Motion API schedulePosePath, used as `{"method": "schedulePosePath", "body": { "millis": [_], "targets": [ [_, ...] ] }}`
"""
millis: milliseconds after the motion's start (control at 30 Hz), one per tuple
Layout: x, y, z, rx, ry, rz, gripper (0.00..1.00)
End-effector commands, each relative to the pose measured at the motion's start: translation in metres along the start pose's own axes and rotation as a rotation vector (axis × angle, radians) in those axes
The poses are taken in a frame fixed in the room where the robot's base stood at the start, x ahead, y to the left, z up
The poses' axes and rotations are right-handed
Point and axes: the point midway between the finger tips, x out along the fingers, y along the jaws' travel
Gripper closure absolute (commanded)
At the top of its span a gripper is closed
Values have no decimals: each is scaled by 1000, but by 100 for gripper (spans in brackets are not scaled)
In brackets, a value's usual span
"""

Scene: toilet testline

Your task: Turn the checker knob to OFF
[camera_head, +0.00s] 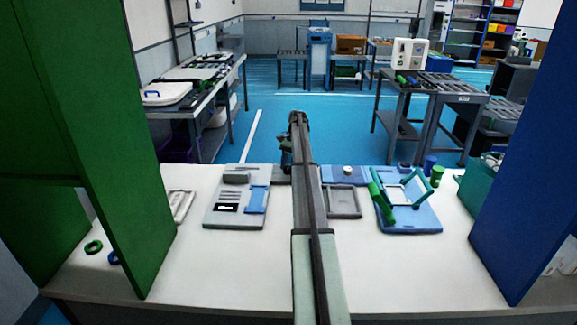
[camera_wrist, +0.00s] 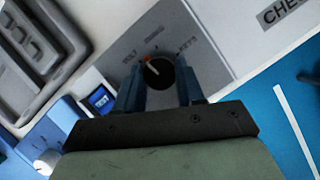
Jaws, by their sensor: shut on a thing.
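The checker knob (camera_wrist: 160,74) is black and round, with a pale pointer line and a small orange-red mark near its upper edge. It sits on a grey panel (camera_wrist: 125,52) with small printed labels around it, too blurred to read surely. The pointer slants toward the upper left of the wrist picture. My gripper (camera_wrist: 157,84) has one dark blue finger on each side of the knob and is shut on it. Part of the knob's lower side is hidden between the fingers. In the head view my arm hides the knob and its panel.
In the wrist view a white panel with partial "CHE" lettering (camera_wrist: 285,14) adjoins the grey panel. A blue rocker switch (camera_wrist: 101,99) and a white knob (camera_wrist: 46,161) lie to the left. In the head view, a green wall (camera_head: 95,130) and a blue wall (camera_head: 525,170) flank the white worktop (camera_head: 220,270).

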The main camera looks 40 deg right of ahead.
Motion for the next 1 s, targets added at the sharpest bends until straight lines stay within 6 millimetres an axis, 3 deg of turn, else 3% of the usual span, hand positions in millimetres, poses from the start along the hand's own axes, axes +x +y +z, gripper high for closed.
{"method": "schedulePosePath", "body": {
  "millis": [400, 933, 967, 1000],
  "targets": [
    [0, -2, 0, -166, 1, 70, 92],
    [0, -1, 0, -187, 1, 78, 92],
    [0, -1, 0, -187, 1, 78, 61],
    [0, -1, 0, -187, 1, 78, 57]
  ]
}}
